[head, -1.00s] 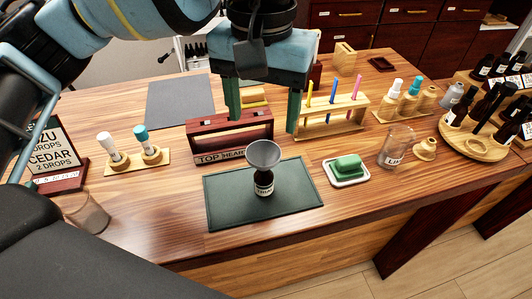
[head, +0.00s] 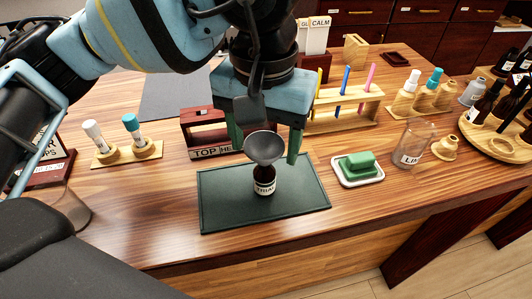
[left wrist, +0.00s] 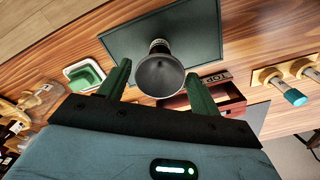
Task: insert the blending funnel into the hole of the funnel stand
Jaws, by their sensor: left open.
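The grey blending funnel (head: 264,146) sits in the mouth of a small dark labelled bottle (head: 264,182) on a dark green mat (head: 222,212). My left gripper (head: 265,155) is open, with its green fingers on either side of the funnel. In the left wrist view the funnel (left wrist: 160,77) lies between the spread fingers (left wrist: 158,70), with gaps on both sides. A small round wooden piece (head: 445,147), which looks like the funnel stand, stands at the right beside a glass beaker; its hole is hard to make out. My right gripper is not in view.
The glass beaker (head: 413,143) and a green block on a white dish (head: 358,168) stand right of the mat. A red wooden rack (head: 196,125) and a tube rack (head: 345,108) stand behind. Droppers in a wooden holder (head: 128,152) stand left. The table front is clear.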

